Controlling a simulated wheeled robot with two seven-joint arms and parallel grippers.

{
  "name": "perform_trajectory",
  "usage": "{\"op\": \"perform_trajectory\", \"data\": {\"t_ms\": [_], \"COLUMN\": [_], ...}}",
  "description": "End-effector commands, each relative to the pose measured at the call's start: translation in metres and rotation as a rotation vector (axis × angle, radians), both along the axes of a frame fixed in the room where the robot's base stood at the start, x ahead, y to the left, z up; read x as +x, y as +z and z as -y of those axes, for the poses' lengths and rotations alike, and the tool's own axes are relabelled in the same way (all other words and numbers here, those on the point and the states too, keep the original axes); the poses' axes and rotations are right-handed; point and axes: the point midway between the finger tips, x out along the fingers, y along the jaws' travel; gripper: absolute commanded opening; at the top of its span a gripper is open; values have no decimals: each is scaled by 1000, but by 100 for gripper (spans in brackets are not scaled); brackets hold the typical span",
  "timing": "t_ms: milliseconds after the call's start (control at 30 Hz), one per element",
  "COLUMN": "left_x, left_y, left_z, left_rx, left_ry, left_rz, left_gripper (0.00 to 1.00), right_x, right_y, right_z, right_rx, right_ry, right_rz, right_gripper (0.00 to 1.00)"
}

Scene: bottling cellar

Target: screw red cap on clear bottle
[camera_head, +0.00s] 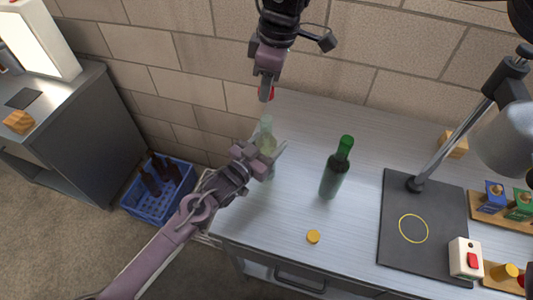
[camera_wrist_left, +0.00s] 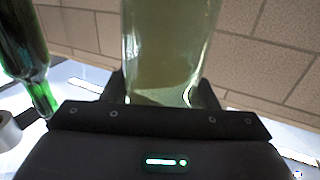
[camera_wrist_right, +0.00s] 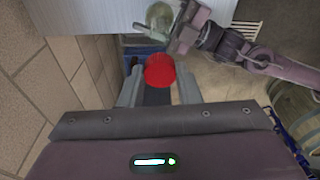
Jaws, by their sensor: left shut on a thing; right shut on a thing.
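The clear bottle (camera_head: 265,135) stands upright near the left end of the metal table. My left gripper (camera_head: 268,158) is shut around its body; the bottle's glass fills the middle of the left wrist view (camera_wrist_left: 165,50). The red cap (camera_head: 266,92) is held above and apart from the bottle by my right gripper (camera_head: 268,82). In the right wrist view the red cap (camera_wrist_right: 159,70) sits between the two fingers, with the bottle's mouth (camera_wrist_right: 159,15) beyond it.
A green bottle (camera_head: 337,168) stands right of the clear bottle. A yellow cap (camera_head: 313,236) lies near the table's front. A black mat (camera_head: 424,228) with a lamp (camera_head: 500,85) is at the right. A blue crate (camera_head: 158,190) with dark bottles stands on the floor at left.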

Motion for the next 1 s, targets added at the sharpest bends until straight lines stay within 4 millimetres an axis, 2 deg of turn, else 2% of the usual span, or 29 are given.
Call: {"op": "perform_trajectory", "data": {"t_ms": [367,1000], "left_x": [0,0], "left_y": [0,0], "left_z": [0,0], "left_rx": [0,-1], "left_ry": [0,1], "left_rz": [0,1], "left_gripper": [12,12], "right_x": [-1,-1], "right_y": [-47,-52], "right_z": [0,0], "right_rx": [2,1], "right_ry": [0,-1], "right_rz": [-3,-2], "right_gripper": [10,10]}}
